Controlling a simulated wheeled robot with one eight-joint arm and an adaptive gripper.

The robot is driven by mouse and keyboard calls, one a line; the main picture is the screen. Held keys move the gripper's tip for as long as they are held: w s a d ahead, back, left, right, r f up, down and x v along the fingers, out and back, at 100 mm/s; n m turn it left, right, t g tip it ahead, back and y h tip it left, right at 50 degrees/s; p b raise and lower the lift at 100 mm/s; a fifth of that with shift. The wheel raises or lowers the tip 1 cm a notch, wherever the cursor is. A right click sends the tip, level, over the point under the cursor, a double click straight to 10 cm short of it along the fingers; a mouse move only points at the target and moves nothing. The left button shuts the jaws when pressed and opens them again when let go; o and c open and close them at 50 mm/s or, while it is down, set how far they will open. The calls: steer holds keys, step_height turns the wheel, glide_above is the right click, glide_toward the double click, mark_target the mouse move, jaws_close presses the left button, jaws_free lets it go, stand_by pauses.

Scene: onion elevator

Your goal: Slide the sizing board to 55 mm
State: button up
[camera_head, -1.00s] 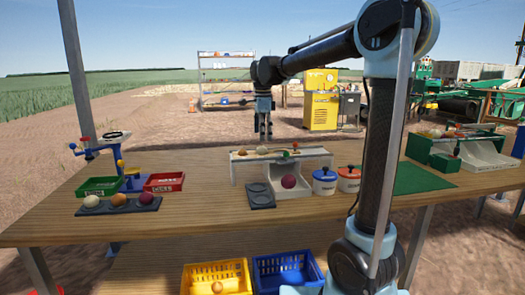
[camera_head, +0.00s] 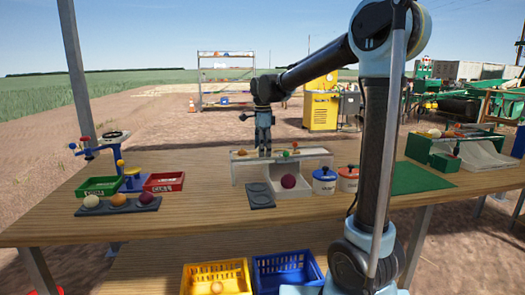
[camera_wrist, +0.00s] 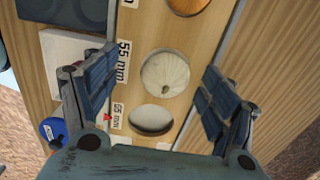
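The sizing board (camera_wrist: 190,45) is a light strip with round holes, on the pale stand (camera_head: 238,172) at the table's middle. In the wrist view a 55 mm label (camera_wrist: 124,62) and a 65 mm label (camera_wrist: 117,117) run along its left side, with a small red pointer (camera_wrist: 107,118) beside the 65 mm label. A white onion (camera_wrist: 165,74) sits at the middle hole, and the lower hole (camera_wrist: 151,119) looks empty. My gripper (camera_wrist: 158,65) is open, its fingers on either side of the board around the white onion. In the head view it points down and hides part of the board.
A purple onion (camera_head: 288,181) lies at the stand's front, by a dark two-ring plate (camera_head: 260,194). Blue-banded (camera_head: 324,181) and orange (camera_head: 347,180) lidded pots stand at the right. Green (camera_head: 100,186) and red (camera_head: 164,182) trays are at the left. The table's front strip is clear.

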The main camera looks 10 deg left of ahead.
steer(key=c, duration=0.4)
steer(key=shift+s, duration=0.1)
steer(key=shift+o, duration=0.3)
steer(key=o, duration=1.3)
steer(key=shift+f, duration=0.1)
steer(key=shift+r, duration=0.2)
